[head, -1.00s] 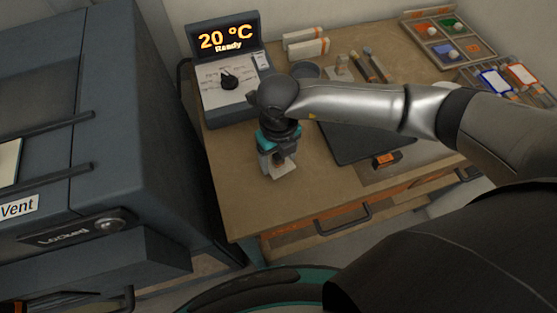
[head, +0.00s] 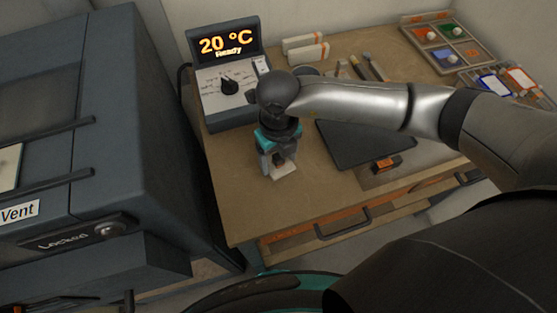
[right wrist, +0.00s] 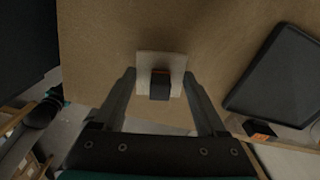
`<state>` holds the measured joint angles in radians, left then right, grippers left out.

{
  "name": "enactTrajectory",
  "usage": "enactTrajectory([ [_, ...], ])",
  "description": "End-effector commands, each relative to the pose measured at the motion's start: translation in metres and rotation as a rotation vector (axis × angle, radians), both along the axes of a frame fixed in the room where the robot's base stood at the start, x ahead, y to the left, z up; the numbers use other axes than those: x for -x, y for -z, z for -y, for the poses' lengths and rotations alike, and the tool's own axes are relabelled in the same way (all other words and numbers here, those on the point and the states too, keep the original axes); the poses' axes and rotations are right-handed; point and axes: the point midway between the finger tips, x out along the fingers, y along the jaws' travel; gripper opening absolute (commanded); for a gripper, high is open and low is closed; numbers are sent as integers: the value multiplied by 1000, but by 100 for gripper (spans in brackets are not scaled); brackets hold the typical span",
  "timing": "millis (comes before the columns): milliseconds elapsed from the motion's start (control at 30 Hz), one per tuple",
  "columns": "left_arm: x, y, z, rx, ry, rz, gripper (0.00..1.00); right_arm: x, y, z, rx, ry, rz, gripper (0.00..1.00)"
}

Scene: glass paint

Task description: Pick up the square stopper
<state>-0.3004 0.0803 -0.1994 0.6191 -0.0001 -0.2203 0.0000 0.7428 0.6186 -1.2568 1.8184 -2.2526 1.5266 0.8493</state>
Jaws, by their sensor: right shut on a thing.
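The square stopper (right wrist: 175,63) is a pale square plate with a dark block-shaped grip on it. In the right wrist view it sits between the two fingers of my right gripper (right wrist: 160,78), which is shut on it. In the head view my right gripper (head: 280,165) points down over the front left of the wooden table, with the pale plate (head: 285,172) showing at its fingertips. I cannot tell whether the plate touches the table. My left gripper is not in view.
A control box (head: 227,85) reading "20 °C Ready" stands behind the gripper on the wooden table (head: 235,190). A dark flat pad (head: 362,146) and a small orange-black block (head: 384,165) lie to the right. Trays stand at the back right. A large grey cabinet (head: 130,120) is at left.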

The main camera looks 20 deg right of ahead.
Motion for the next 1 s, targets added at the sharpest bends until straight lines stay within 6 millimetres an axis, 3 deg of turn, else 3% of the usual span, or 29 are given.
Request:
enactTrajectory([
  [600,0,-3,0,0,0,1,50,-1,-144,0,-2,-1,6,16],
  [800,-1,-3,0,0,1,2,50,-1,-170,0,0,-1,3,16],
  [1000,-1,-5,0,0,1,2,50,0,-184,0,0,-2,2,16],
])
